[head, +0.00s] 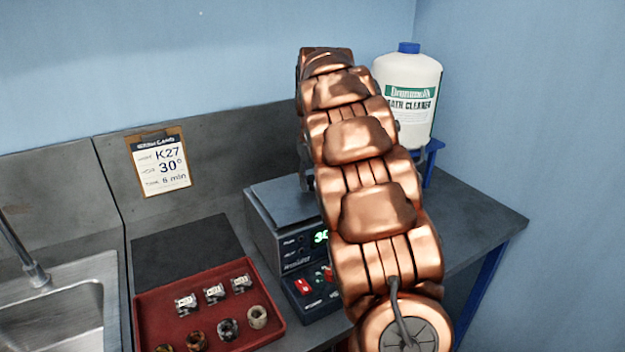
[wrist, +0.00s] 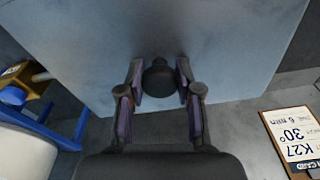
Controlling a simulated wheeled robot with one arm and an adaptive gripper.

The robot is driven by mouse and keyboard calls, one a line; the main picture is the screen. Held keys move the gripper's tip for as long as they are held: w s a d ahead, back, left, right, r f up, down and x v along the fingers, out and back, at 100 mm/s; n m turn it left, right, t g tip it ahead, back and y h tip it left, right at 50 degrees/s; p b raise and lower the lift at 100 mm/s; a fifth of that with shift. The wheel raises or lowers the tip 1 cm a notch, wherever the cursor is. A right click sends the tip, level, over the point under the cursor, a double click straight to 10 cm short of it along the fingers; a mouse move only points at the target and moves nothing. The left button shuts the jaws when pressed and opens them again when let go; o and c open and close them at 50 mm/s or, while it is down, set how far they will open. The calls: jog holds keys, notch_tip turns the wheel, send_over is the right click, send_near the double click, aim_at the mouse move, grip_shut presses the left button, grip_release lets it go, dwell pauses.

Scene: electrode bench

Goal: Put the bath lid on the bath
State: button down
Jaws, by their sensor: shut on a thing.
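The bath (head: 268,235) is a grey box with a green lit display on the bench in the head view, partly hidden behind my arm. The bath lid (wrist: 200,35) is a broad, flat grey plate in the wrist view, with a black knob (wrist: 160,82) near its lower edge. My gripper (wrist: 160,80) is shut on this knob, one finger on each side. My gripper is hidden behind my arm in the head view. I cannot tell whether the lid rests on the bath or is held above it.
A red tray (head: 140,310) with several small parts lies left of the bath, near the sink (head: 60,310). A K27 30° card (head: 160,165) is on the back panel. A white cleaner bottle (head: 408,95) stands on a blue stand (head: 433,150) at the right.

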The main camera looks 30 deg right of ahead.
jog(key=shift+f, duration=0.4)
dwell(0.5)
jog(key=shift+c, duration=1.1)
grip_release()
jog(key=shift+r, duration=0.1)
jog(key=shift+r+p, duration=1.15)
jog(key=shift+r, duration=2.3)
